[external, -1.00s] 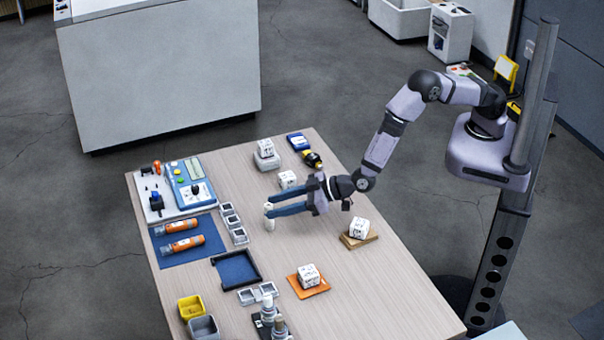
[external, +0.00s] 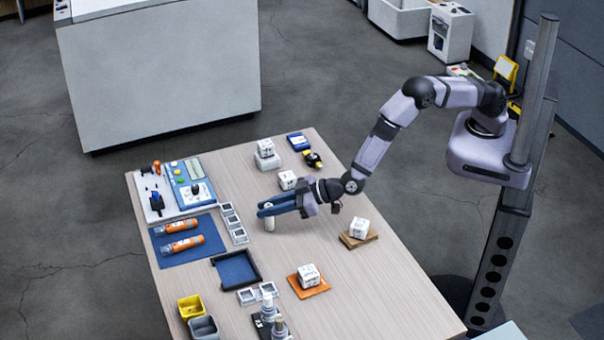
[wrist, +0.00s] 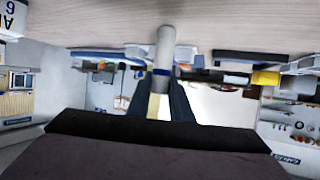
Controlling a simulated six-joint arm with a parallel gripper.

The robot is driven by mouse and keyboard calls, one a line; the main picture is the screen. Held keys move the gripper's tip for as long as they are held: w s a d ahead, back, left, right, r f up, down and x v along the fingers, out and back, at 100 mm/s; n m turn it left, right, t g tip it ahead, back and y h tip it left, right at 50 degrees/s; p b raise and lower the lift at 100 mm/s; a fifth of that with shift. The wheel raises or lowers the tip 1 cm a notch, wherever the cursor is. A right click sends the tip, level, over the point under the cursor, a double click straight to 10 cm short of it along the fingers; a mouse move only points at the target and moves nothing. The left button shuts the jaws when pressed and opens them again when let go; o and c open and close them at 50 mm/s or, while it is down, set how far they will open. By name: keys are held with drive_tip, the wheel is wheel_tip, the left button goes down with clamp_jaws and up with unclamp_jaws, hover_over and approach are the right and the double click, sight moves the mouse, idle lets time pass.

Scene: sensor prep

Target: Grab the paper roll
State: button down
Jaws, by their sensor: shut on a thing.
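The paper roll (external: 269,223) is a small white upright cylinder near the middle of the table. It also shows in the wrist view (wrist: 164,48), at the top centre. My gripper (external: 264,209) reaches in from the right, nearly level, with its blue fingers around the upper part of the roll. In the wrist view my gripper's dark fingers (wrist: 164,88) run up to the roll and are shut on it. The fingers hide part of the roll in both views. I cannot tell whether its base touches the table.
White cubes stand around the work area: one on a wooden block (external: 358,241), one on an orange mat (external: 310,289), others behind my gripper. A row of grey trays (external: 234,222) and a dark blue tray (external: 236,270) lie left. Bare tabletop lies in front of the roll.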

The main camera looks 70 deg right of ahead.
drive_tip(key=shift+r, duration=0.1)
wheel_tip(320, 180, up, 10)
drive_tip(key=shift+f+b, duration=0.1)
drive_tip(key=shift+b, duration=0.55)
